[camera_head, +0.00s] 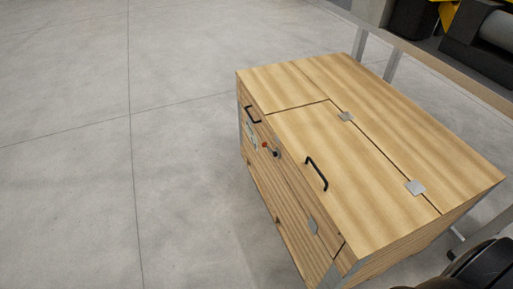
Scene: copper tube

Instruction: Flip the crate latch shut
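The wooden crate (395,130) stands on the floor at the right of the head view. Its hinged lid (330,165) lies down, about flush with the top, and carries a black handle (317,174). On the crate's front side is a small fitting with a red part and a dark knob (275,154), which may be the latch; its position is too small to tell. Neither of my grippers shows clearly; only dark rounded parts, probably of my arm, show at the bottom right corner.
Two metal hinges (415,187) join the lid to the top. A second black handle (252,115) is on the crate's front side. A table or bench (440,62) with dark and yellow equipment stands behind at the upper right. The concrete floor (110,150) at left is clear.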

